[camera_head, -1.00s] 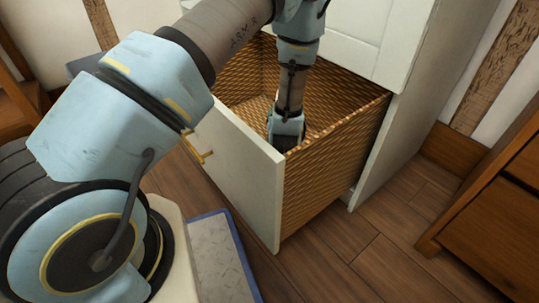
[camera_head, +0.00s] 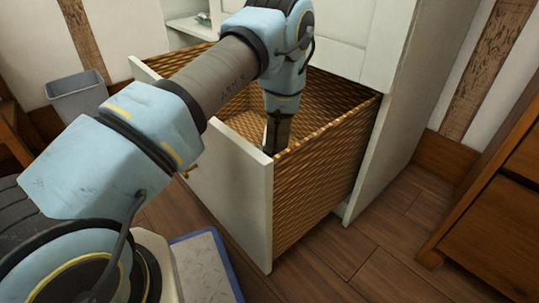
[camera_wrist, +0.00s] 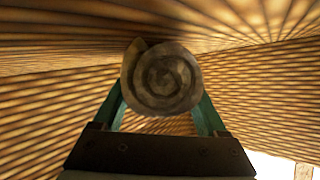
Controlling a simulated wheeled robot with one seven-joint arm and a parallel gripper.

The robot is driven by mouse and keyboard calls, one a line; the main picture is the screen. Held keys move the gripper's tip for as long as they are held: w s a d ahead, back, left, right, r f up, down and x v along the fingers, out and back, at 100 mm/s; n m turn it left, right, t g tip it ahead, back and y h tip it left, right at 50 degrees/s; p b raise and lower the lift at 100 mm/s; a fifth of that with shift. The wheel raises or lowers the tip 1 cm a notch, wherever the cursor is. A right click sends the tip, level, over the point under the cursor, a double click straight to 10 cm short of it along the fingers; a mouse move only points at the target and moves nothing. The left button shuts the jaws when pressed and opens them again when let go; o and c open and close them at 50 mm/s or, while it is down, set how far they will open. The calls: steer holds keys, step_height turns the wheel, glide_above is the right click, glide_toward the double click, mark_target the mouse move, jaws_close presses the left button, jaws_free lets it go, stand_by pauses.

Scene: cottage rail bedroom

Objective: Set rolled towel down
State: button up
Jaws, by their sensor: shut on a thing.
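The rolled towel (camera_wrist: 160,78) is a grey-brown roll seen end-on in the wrist view, with its spiral showing. My gripper (camera_wrist: 161,108) is shut on it, with a green finger on each side. Wicker walls surround the towel in that view; I cannot tell whether it touches the bottom. In the head view my arm reaches down into the open wicker-lined drawer (camera_head: 326,168) of the white cabinet. The gripper and towel are hidden there behind the white drawer front (camera_head: 232,198).
The white cabinet (camera_head: 385,120) rises behind the drawer. A grey bin (camera_head: 78,98) stands at the left by the wall. A brown wooden dresser (camera_head: 490,215) is at the right. Wooden floor (camera_head: 350,245) lies open between it and the drawer.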

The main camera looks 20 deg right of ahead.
steer(key=o, duration=1.4)
steer(key=shift+f, duration=0.1)
steer(key=shift+r, duration=0.2)
steer(key=p+v, duration=0.3)
steer(key=v, duration=0.4)
steer(key=shift+s+a, duration=0.1)
steer(key=shift+s, duration=0.1)
steer(key=shift+p, duration=0.3)
